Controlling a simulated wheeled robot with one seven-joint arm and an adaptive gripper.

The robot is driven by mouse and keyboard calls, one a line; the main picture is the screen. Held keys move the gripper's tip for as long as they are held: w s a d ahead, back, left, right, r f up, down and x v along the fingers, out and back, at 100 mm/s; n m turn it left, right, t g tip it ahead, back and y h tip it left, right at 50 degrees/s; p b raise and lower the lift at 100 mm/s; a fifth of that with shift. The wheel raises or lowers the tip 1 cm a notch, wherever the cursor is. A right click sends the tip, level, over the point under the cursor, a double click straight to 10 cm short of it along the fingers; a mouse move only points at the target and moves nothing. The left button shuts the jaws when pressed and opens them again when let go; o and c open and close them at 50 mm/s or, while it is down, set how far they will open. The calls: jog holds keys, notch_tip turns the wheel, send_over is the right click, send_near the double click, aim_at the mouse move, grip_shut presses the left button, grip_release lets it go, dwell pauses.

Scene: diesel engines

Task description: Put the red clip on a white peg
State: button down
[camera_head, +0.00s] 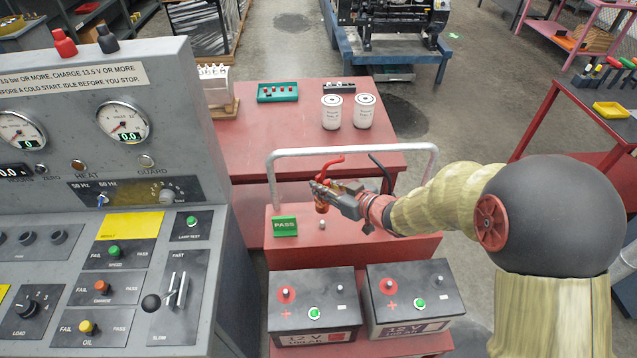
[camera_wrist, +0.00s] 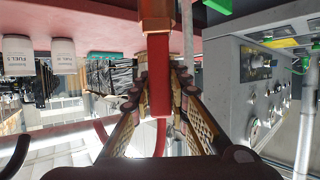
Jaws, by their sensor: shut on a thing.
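The red clip (camera_head: 322,206) is held in my gripper (camera_head: 326,192) above the top of the red cart box (camera_head: 395,247). A red cable (camera_head: 330,163) curves up from it. In the wrist view, the red clip (camera_wrist: 160,85) stands between both fingers of my gripper (camera_wrist: 160,88), which is shut on it. A small white peg (camera_head: 322,226) stands on the box top just below the clip, with the two apparently apart. My gripper may hide another peg. A black cable (camera_head: 383,172) rises behind my gripper.
A grey handle bar (camera_head: 350,150) arches behind the clip. A green PASS sign (camera_head: 285,226) stands left of the peg. Two batteries (camera_head: 312,300) (camera_head: 410,295) sit in front. The grey console (camera_head: 100,200) is at left; a red table (camera_head: 250,145) with white filters (camera_head: 332,112) is behind.

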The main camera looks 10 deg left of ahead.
aim_at(327, 208)
jog(key=shift+f+b, duration=2.55)
jog(key=shift+f, duration=0.3)
jog(key=shift+f+b, duration=0.65)
jog(key=shift+f, duration=0.8)
jog(key=c, duration=1.6)
grip_release()
jog(key=shift+d, duration=0.1)
jog(key=v, duration=1.1)
jog(key=shift+s+d+r, duration=0.15)
jog(key=shift+s+d, duration=0.1)
jog(key=shift+s, duration=0.1)
